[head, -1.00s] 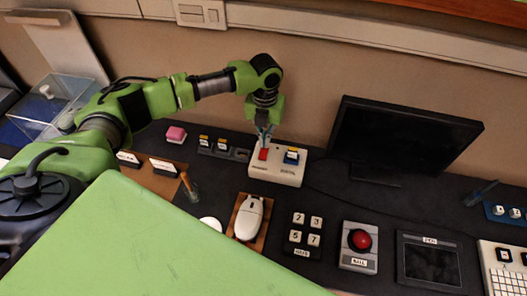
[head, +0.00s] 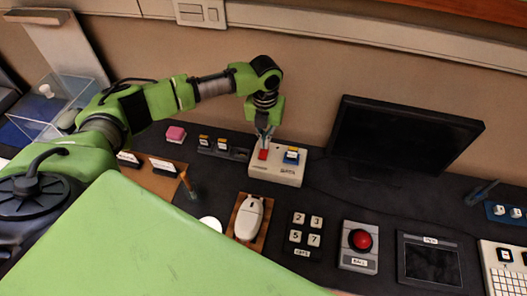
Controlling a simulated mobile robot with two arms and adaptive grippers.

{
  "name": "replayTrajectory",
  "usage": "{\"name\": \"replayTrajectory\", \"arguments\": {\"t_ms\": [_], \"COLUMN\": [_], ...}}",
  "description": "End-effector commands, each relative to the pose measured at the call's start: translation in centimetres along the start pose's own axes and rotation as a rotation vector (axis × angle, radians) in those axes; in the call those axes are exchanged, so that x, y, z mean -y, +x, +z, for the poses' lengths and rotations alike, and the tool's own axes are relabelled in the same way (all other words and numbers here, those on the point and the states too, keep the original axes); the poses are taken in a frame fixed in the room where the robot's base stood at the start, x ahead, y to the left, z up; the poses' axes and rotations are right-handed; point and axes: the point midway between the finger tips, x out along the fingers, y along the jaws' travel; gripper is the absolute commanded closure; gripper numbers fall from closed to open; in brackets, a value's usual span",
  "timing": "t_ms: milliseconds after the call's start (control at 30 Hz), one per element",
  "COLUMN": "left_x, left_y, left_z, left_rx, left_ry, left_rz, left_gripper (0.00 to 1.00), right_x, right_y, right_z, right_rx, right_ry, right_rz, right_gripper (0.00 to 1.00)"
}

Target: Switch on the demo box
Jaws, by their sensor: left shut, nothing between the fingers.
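The demo box (head: 275,175) is a white box on the dark table, in the middle of the head view near the wall. My left gripper (head: 263,146) points down right at the red switch, shut and empty. Its fingertips look to be at or touching the switch; I cannot tell if they press it. The fingers partly hide the switch. My right gripper is not in view.
A black monitor (head: 403,145) stands to the right of the box. In front are a white mouse (head: 249,218), a number keypad (head: 305,235), a red ball device (head: 359,243) and a small dark tablet (head: 430,264).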

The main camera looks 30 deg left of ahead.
Motion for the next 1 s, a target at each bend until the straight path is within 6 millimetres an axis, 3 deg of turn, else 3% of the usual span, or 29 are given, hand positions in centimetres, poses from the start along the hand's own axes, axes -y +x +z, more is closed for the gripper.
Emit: {"name": "replayTrajectory", "arguments": {"t_ms": [1000], "left_x": [0.0], "left_y": [1.6], "left_z": [0.0], "left_rx": [0.0], "left_ry": [0.001], "left_rz": [0.0], "left_gripper": [1.0], "right_x": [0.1], "right_y": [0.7], "right_z": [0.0], "right_rx": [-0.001], "right_ry": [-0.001], "right_rz": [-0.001], "right_gripper": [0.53]}}
